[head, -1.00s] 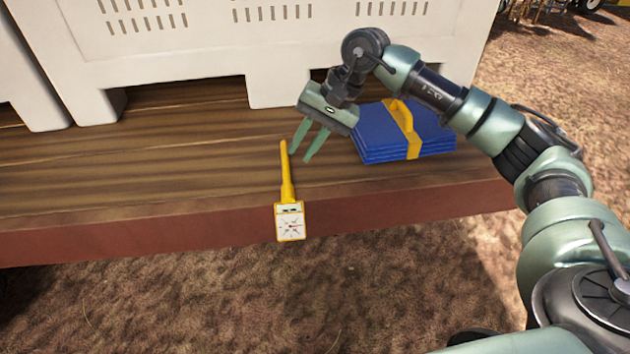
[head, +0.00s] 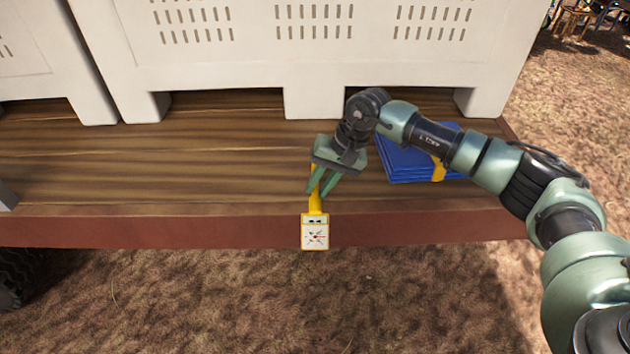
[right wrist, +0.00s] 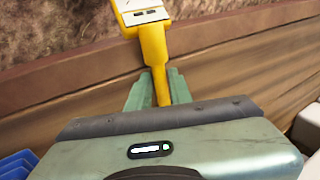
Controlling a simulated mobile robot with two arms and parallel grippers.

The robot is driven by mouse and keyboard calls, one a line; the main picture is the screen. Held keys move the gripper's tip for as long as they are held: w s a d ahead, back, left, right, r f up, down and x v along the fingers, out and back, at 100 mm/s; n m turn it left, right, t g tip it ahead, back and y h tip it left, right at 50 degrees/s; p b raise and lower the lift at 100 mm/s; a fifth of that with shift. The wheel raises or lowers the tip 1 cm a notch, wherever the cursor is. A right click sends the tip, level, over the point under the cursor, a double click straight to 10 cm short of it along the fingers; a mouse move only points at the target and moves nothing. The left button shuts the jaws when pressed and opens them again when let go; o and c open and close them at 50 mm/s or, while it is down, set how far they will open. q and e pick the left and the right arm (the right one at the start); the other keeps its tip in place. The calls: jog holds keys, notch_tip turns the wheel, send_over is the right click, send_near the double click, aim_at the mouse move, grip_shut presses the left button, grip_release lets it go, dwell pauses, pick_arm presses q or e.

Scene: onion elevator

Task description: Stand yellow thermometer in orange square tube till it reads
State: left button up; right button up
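The yellow thermometer (head: 315,232) lies on the plank deck with its square white dial hanging over the front edge. Its stem points back toward the white bins. My right gripper (head: 323,190) is open above the stem, with its two green fingers pointing down. In the right wrist view the thermometer (right wrist: 152,45) runs between the fingertips (right wrist: 158,82), with one finger on each side of the stem. The gripper's body hides the stem's far end. The orange square tube is not in view. My left gripper is not in view.
Large white slotted bins (head: 230,60) stand along the back of the wooden deck (head: 130,165). Folded blue things with a yellow band (head: 415,160) lie right of my gripper. The deck left of the thermometer is clear. Dry ground lies in front.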

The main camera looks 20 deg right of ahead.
grip_shut()
jog(key=shift+r, duration=0.15)
